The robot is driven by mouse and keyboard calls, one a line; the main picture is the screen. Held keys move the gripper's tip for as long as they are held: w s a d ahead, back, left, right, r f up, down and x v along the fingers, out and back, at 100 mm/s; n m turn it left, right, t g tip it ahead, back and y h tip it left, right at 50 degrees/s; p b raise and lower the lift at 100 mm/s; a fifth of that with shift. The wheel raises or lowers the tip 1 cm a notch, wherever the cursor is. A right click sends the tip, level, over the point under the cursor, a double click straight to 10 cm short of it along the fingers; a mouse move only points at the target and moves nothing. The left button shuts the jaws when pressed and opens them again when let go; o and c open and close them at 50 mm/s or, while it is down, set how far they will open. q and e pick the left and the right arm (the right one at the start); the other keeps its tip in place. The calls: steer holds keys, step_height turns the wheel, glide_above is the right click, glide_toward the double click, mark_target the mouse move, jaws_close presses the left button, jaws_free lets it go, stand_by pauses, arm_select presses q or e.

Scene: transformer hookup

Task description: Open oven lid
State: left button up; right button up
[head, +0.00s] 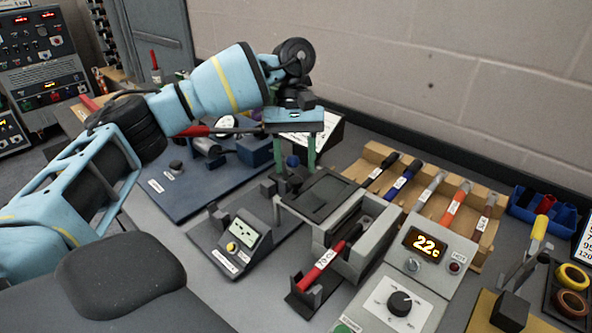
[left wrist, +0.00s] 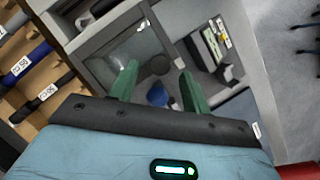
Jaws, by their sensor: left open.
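The oven (head: 372,245) is a grey box beside a panel with an orange "22c" display (head: 427,243). A dark, grey-rimmed panel that looks like its lid (head: 328,196) lies about level at the box's far left side; I cannot tell how far it is open. It also shows in the left wrist view (left wrist: 128,48). A blue knob (head: 293,161) is beside the panel and also shows between my fingers in the left wrist view (left wrist: 157,94). My left gripper (head: 296,156) is open, its green fingers (left wrist: 158,68) pointing down around the knob's line, apparently without gripping it. My right gripper is not visible.
A red-handled tool (head: 330,258) lies at the oven's front. A wooden rack (head: 375,152) with several labelled handles stands behind. A meter box (head: 242,238) stands left of the oven. A blue bin (head: 543,213) and pliers (head: 533,240) are at the right.

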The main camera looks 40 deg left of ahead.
arm_select(q)
steer(key=v, duration=0.5)
steer(key=shift+w+a+r, duration=0.1)
steer(key=shift+r, duration=0.1)
steer(key=shift+f, duration=0.1)
